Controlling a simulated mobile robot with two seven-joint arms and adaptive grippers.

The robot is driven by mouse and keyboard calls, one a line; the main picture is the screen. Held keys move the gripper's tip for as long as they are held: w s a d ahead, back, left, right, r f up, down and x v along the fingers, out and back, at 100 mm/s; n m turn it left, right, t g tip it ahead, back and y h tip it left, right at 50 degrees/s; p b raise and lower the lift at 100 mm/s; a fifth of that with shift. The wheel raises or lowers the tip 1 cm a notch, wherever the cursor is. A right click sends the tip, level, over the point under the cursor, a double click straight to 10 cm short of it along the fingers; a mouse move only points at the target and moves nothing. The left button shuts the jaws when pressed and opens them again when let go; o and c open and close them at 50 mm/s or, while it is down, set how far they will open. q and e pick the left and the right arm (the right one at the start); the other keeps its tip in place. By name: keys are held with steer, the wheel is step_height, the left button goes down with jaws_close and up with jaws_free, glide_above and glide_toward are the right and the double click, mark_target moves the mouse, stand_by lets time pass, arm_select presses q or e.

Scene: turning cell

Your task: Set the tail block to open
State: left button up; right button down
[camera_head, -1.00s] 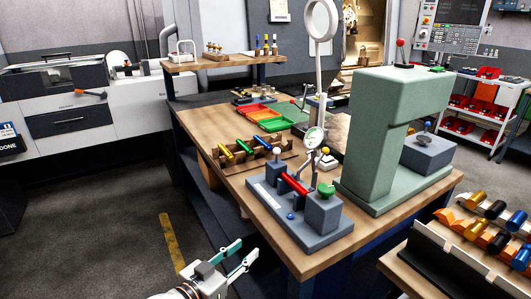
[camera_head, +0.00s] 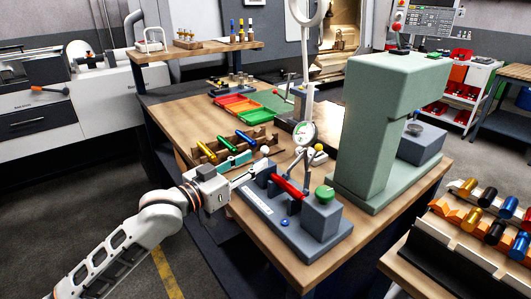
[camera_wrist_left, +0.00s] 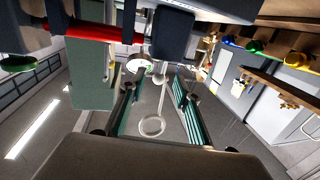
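A grey bench fixture (camera_head: 270,212) stands at the table's front edge. A red bar (camera_head: 289,186) sits between its two blocks. The rear-left block (camera_head: 259,177) has a white ball knob (camera_head: 265,151); the front-right block (camera_head: 321,216) has a green knob (camera_head: 324,193). I cannot tell by a label which is the tail block. My left gripper (camera_head: 250,166) is open and empty, its fingers close to the rear-left block and white knob; contact is unclear. In the left wrist view the fingers (camera_wrist_left: 158,100) are spread, with the red bar (camera_wrist_left: 105,33) beyond them. My right gripper is out of view.
A dial gauge (camera_head: 302,134) on a stand rises beside the red bar. A large green press-like column (camera_head: 368,130) stands to the right. A wooden rack (camera_head: 208,152) with coloured cylinders lies behind my left gripper. Colourful trays (camera_head: 240,106) lie further back.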

mark_target(264, 155)
arm_select(q)
steer(key=shift+x, duration=2.75)
jaws_close()
